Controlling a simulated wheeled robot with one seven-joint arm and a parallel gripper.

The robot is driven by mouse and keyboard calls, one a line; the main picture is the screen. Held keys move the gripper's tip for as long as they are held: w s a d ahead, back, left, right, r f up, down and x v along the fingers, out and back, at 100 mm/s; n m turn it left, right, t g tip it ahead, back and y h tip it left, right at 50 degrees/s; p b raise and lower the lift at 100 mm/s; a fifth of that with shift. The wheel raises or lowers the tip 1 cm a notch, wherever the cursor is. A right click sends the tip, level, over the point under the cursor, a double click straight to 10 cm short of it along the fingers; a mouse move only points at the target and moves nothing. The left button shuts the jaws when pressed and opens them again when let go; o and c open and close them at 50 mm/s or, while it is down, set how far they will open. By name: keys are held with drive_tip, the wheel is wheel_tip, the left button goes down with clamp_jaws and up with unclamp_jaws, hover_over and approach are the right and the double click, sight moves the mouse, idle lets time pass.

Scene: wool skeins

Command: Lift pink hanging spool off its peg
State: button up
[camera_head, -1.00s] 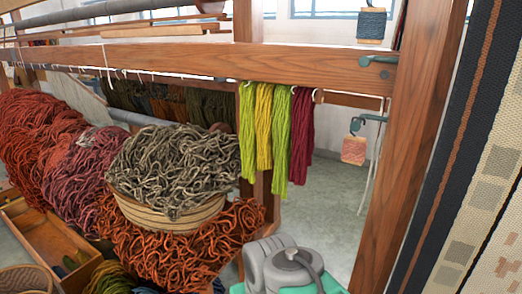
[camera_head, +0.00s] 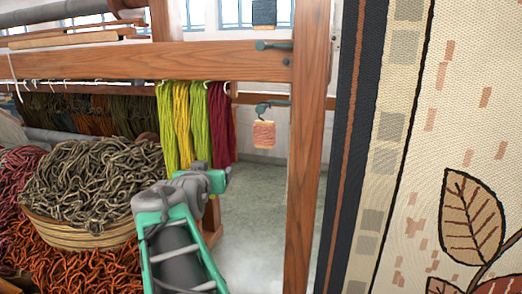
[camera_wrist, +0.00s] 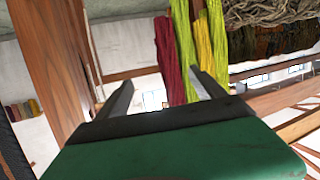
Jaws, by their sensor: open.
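The pink spool (camera_head: 263,135) hangs below a dark green peg (camera_head: 270,106) beside the wooden loom post (camera_head: 306,150) in the head view. My arm rises at lower centre, left of and lower in the picture than the spool. In the wrist view, my gripper (camera_wrist: 164,82) has its two fingers wide apart with nothing held between them. Red and yellow-green skeins show beyond the fingers. I cannot make out the pink spool in the wrist view.
Green, yellow and dark red skeins (camera_head: 196,125) hang from the loom beam (camera_head: 140,62), left of the spool. A blue-grey spool (camera_head: 264,13) hangs above. A patterned woven cloth (camera_head: 430,120) fills the right. Bare floor (camera_head: 255,210) shows below the pink spool.

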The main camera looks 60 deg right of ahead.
sight(263, 135)
drive_tip(key=s+d+r+m+g+h, duration=0.1)
drive_tip(key=s+d+r, duration=0.1)
drive_tip(key=s+d, duration=0.1)
drive_tip(key=s+d+r+m+g+h, duration=0.1)
drive_tip(key=s+d+r+h, duration=0.1)
drive_tip(key=s+d, duration=0.1)
drive_tip(key=s+d+r+m+g+h, duration=0.1)
drive_tip(key=s+d+r, duration=0.2)
drive_tip(key=s, duration=0.1)
drive_tip(key=shift+m+g+b, duration=0.3)
drive_tip(key=shift+b, duration=0.05)
drive_tip(key=d+p, duration=0.1)
drive_tip(key=d, duration=0.1)
drive_tip(key=w+d, duration=0.1)
drive_tip(key=d, duration=0.1)
drive_tip(key=d+p, duration=0.1)
drive_tip(key=d, duration=0.2)
drive_tip(key=shift+w+r+p, duration=0.15)
drive_tip(key=shift+w+p, duration=0.15)
drive_tip(key=shift+w, duration=0.1)
drive_tip(key=shift+c, duration=0.4)
drive_tip(key=c, duration=1.4)
